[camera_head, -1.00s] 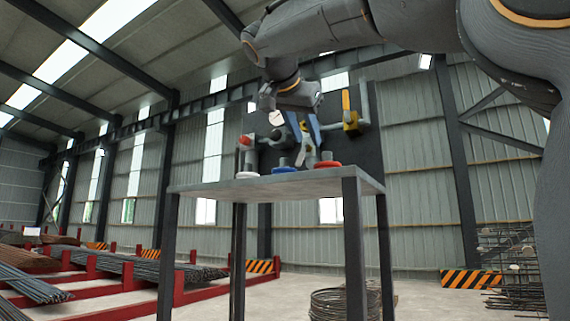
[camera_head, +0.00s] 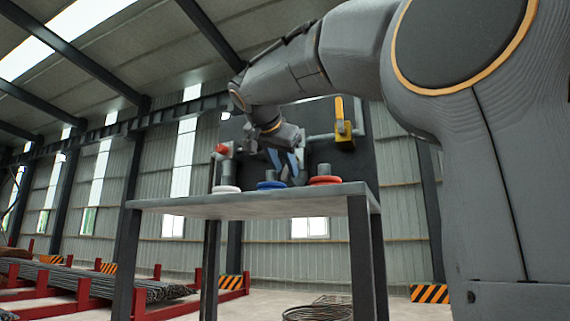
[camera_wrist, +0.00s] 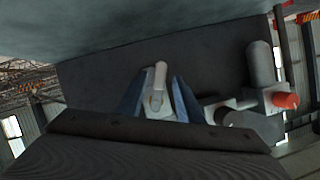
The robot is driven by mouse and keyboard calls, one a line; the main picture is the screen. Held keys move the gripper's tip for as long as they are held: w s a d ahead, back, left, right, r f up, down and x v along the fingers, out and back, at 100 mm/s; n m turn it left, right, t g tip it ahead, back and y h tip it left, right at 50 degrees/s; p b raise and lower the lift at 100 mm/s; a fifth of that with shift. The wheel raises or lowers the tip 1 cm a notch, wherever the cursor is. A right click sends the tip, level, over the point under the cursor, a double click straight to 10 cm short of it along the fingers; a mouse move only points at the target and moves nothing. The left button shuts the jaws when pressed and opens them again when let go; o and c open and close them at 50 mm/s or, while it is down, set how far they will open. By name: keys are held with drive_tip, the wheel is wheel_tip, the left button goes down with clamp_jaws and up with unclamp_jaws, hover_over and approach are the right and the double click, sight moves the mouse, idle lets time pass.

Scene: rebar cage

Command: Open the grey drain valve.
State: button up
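In the wrist view a pale grey lever handle (camera_wrist: 159,78), which looks like the grey drain valve's, stands between the two blue fingers of my gripper (camera_wrist: 162,82). The fingers are apart, one on each side of the handle, with gaps showing; contact cannot be told. In the head view my gripper (camera_head: 285,160) points down in front of the dark panel, just above the table's level. There the grey valve is hidden or too small to make out.
White (camera_head: 226,189), blue (camera_head: 271,185) and red (camera_head: 325,181) handwheels lie along the table (camera_head: 240,206). A red-knobbed valve (camera_head: 222,149) and a yellow-lever valve (camera_head: 342,125) are on the panel (camera_head: 365,150).

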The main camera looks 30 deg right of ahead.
drive_tip(key=shift+w+d+f, duration=0.15)
drive_tip(key=shift+w+d, duration=0.1)
drive_tip(key=shift+d, duration=0.05)
clamp_jaws()
drive_tip(key=shift+s+d+n+g+h, duration=0.25)
drive_tip(key=shift+n+g+h, duration=0.15)
drive_tip(key=shift+n, duration=0.4)
drive_tip(key=shift+s+d+n+g+h, duration=0.1)
drive_tip(key=shift+s+n+g+h, duration=0.25)
drive_tip(key=shift+n, duration=0.45)
drive_tip(key=shift+w, duration=0.1)
unclamp_jaws()
drive_tip(key=shift+f, duration=0.1)
